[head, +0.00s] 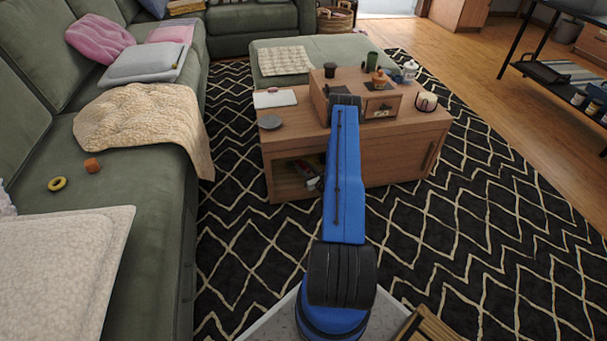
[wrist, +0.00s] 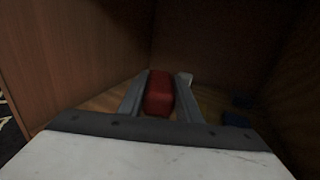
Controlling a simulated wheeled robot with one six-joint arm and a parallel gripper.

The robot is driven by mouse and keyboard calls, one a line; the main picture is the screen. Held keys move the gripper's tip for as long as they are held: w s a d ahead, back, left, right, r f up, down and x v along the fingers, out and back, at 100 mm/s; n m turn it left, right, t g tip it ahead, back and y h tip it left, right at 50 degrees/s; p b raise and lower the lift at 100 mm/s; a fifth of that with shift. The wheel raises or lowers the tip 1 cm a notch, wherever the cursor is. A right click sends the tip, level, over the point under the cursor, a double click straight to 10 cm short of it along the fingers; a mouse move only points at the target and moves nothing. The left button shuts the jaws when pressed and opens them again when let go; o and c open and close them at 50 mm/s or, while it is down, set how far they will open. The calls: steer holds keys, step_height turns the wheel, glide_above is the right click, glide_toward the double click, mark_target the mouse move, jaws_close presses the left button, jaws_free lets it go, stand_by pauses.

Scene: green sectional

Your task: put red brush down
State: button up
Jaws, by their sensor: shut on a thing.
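In the wrist view, the red brush (wrist: 159,94) lies between the two grey fingers of my gripper (wrist: 162,80), which is shut on it. Brush and fingers are inside a dim wooden compartment. I cannot tell whether the brush touches the compartment floor. In the head view, my blue arm reaches to the wooden coffee table (head: 390,160), which has an open shelf (head: 283,183) at its left front. The arm hides part of the table, and the brush cannot be made out clearly there.
A wooden wall (wrist: 85,60) stands close on the left in the wrist view. A small white thing (wrist: 187,78) is by the right finger, and dark blue things (wrist: 238,108) lie farther right.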

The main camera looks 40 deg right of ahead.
steer(key=shift+f, duration=2.3)
steer(key=o, duration=1.2)
steer(key=shift+f, duration=0.1)
steer(key=shift+s, duration=0.3)
steer(key=s+a, duration=0.2)
steer(key=s, duration=0.9)
steer(key=shift+s, duration=0.1)
steer(key=shift+s, duration=0.1)
